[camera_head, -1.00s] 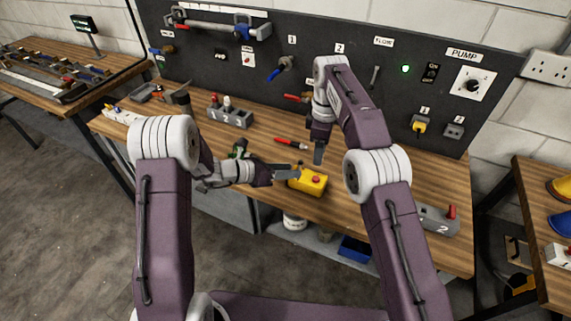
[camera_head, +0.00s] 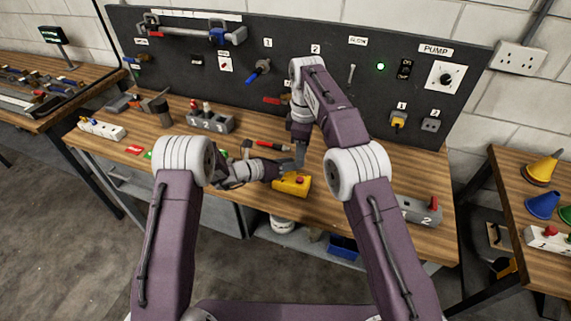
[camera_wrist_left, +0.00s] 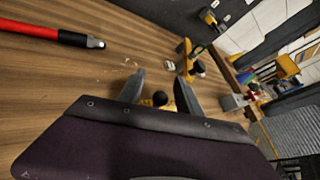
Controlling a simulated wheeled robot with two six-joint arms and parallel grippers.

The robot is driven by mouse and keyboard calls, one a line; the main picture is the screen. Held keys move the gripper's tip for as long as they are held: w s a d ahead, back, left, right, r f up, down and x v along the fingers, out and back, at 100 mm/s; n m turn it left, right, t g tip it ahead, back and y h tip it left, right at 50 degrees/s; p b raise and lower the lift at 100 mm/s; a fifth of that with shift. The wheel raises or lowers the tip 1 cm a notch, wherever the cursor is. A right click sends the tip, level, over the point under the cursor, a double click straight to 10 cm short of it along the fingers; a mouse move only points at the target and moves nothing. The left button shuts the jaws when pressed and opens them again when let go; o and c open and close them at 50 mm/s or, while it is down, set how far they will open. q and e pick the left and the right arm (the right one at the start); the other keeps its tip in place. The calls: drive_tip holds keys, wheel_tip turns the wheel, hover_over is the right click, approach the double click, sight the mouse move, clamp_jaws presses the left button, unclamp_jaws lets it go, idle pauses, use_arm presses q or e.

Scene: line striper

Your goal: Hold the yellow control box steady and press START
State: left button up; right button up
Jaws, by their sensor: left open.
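My left gripper (camera_head: 285,168) is at the box's back left side. In the left wrist view its two fingers (camera_wrist_left: 160,90) stand apart, with a bit of yellow and a dark round knob between them. I cannot tell whether they touch the box. No START lettering is readable.
A red-handled tool (camera_head: 270,146) lies behind the grippers. A grey block with numbers (camera_head: 208,122) stands behind to the left, and a grey block marked 2 (camera_head: 420,211) at the right. A dark panel (camera_head: 330,70) with a lit green lamp (camera_head: 381,67) closes the back.

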use_arm(q)
clamp_jaws()
idle(1.3)
use_arm(e)
clamp_jaws()
idle(1.5)
